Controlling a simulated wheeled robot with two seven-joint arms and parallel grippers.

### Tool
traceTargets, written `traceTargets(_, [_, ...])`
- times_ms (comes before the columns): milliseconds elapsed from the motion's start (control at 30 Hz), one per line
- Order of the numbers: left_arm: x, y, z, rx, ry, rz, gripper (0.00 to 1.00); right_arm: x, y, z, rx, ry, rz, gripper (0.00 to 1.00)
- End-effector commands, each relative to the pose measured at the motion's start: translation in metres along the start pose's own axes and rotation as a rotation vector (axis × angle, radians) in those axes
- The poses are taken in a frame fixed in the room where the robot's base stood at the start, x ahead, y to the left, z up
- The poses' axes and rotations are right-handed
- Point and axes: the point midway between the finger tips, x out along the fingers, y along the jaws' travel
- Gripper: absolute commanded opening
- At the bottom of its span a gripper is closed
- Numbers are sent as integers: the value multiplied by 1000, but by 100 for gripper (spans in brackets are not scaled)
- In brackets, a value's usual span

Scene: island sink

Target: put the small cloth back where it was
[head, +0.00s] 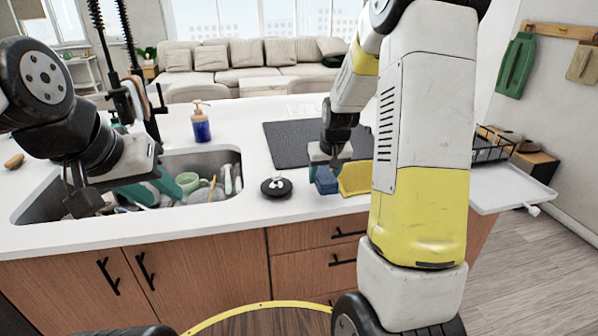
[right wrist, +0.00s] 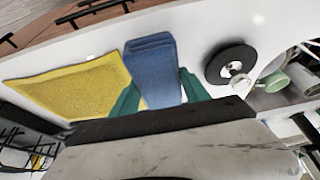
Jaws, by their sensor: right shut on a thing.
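A small folded blue cloth (head: 326,181) is at the counter's front edge, right of the round black dish. My right gripper (head: 329,160) is shut on it; in the right wrist view the blue cloth (right wrist: 152,65) sits between the two green fingers. I cannot tell whether it touches the counter. A larger yellow cloth (head: 355,179) is just right of it, and it also shows in the right wrist view (right wrist: 65,92). My left gripper (head: 150,190) is over the sink; its fingers blend with the dishes, so its opening is unclear.
The sink (head: 232,157) holds several dishes. A soap bottle (head: 201,125) stands behind it. The round black dish (head: 268,188) is left of the blue cloth. A dark mat (head: 290,142) lies behind. A black rack (head: 490,147) is at the right.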

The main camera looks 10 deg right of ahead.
Motion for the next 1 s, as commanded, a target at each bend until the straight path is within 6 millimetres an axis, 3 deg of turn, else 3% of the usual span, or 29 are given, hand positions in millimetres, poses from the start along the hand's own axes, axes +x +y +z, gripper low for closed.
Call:
traceTargets(200, [0,0,0,0,0,0,36,20,-18,-36,-2,-1,0,16])
traceTargets(467, [0,0,0,0,0,0,36,29,-25,-52,-1,-1,0,16])
traceTargets(700, [0,0,0,0,0,0,36,60,-24,-37,0,-3,0,16])
traceTargets(1000, [0,0,0,0,0,0,36,61,-24,-36,0,-1,0,16])
